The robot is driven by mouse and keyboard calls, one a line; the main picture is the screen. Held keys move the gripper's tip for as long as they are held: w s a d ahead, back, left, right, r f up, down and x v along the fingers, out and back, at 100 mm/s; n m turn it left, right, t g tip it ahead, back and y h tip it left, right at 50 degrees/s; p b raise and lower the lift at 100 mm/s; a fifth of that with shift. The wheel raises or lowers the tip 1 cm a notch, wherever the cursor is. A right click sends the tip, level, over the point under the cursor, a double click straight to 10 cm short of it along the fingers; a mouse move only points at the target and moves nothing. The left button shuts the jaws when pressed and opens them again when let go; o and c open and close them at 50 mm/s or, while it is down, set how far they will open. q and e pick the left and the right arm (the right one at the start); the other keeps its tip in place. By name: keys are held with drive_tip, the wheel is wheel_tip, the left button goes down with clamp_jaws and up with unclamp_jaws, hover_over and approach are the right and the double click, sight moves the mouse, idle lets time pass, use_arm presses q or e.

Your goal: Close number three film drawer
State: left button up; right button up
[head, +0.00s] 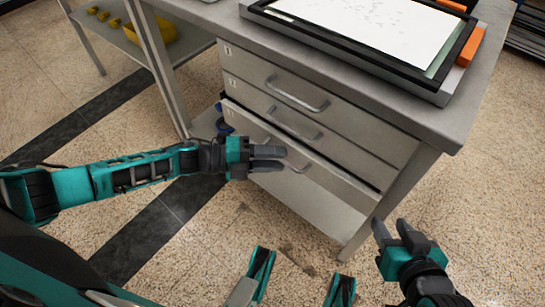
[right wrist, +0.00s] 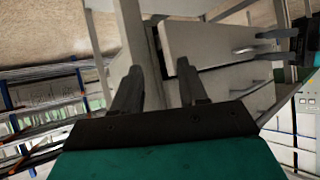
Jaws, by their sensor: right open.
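The number three film drawer (head: 335,180) is the lowest of three in the grey cabinet. It stands a little out, with a dark gap along its top edge at the right. My left gripper (head: 284,158) is in front of this drawer, by its handle (head: 303,168), and hides part of it. Its two fingers look apart and empty; I cannot tell whether they touch the drawer. It also shows in the right wrist view (right wrist: 264,45). My right gripper (head: 391,226) is open and empty, right of the cabinet's front leg; its fingers also show in the right wrist view (right wrist: 158,90).
The upper drawer (head: 250,68) and middle drawer (head: 250,97) look shut. A framed tray with a white sheet (head: 370,25) and an orange block (head: 470,45) lie on the worktop (head: 440,120). A shelf with a yellow bin (head: 160,32) stands at the left. The floor in front is clear.

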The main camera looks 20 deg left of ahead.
use_arm(q)
drive_tip(key=shift+c, duration=0.4)
drive_tip(key=c, duration=0.6)
use_arm(e)
drive_tip(key=shift+s+f, duration=0.15)
drive_tip(key=shift+f, duration=0.05)
drive_tip(key=shift+s, duration=0.1)
